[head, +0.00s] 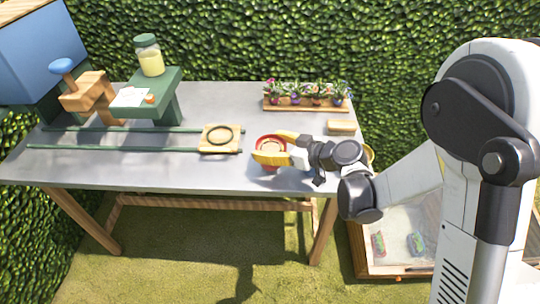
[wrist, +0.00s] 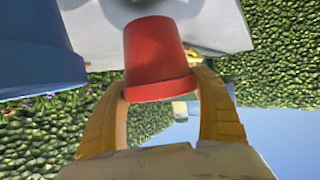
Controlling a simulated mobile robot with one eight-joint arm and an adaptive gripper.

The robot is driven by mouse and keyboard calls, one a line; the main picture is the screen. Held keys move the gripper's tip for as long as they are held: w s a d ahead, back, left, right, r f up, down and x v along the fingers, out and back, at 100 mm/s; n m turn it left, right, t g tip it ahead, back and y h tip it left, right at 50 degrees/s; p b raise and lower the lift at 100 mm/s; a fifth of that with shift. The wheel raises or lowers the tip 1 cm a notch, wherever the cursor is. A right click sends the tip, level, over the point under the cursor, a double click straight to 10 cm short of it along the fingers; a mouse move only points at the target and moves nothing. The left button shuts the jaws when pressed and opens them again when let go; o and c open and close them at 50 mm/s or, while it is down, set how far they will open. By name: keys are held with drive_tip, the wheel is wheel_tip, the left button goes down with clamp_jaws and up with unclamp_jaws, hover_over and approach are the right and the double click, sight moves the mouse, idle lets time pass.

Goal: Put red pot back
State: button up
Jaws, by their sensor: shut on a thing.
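The red pot (head: 260,143) is at the right part of the grey table (head: 190,178), near its front edge. My gripper (head: 268,148) reaches in from the right, with its yellow fingers around the pot. In the wrist view the pot (wrist: 155,55) is upright, though the picture is upside down, and its rim lies between the two fingers of my gripper (wrist: 160,100). The fingers are shut on it. I cannot tell whether its base touches the table. A wooden plate with a dark ring (head: 205,146) lies just left of the pot.
A wooden tray of several potted flowers (head: 305,108) stands at the back right. A wooden block (head: 341,126) lies in front of it. Two green rails (head: 110,149) run left from the plate. A green stand (head: 172,92) bears a jar (head: 149,56). A wooden box (head: 360,254) is below right.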

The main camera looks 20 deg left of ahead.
wheel_tip(320, 180, down, 2)
drive_tip(key=shift+f+b, duration=0.2)
drive_tip(key=shift+b, duration=0.2)
drive_tip(key=shift+r, duration=0.15)
drive_tip(key=o, duration=1.4)
drive_tip(key=shift+s+d+r+p, duration=0.1)
drive_tip(key=shift+d+r+p, duration=0.1)
drive_tip(key=shift+d+p, duration=0.1)
drive_tip(key=shift+p+v, duration=1.95)
drive_tip(key=shift+v, duration=3.7)
